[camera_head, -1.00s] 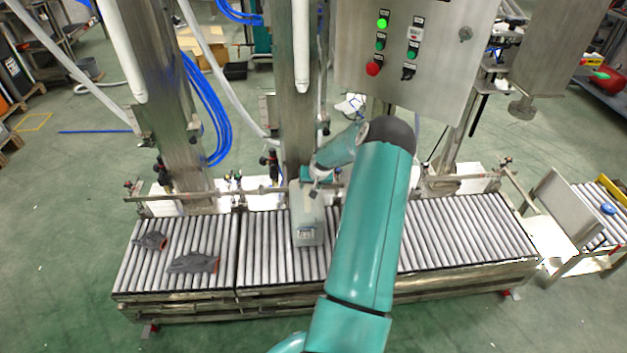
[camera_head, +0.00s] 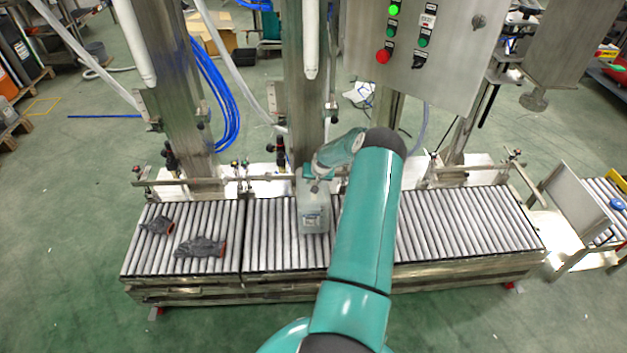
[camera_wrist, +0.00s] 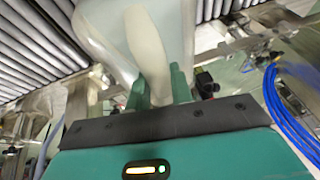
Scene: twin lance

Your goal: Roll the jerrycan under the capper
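The jerrycan's lower part is out of the wrist view.
Grey gloves (camera_head: 202,247) lie on the left rollers. A guide rail (camera_head: 215,178) runs along the back. A control panel (camera_head: 430,45) hangs behind my arm. A steel plate (camera_head: 575,207) stands beyond the right end. Rollers right of my arm are clear.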

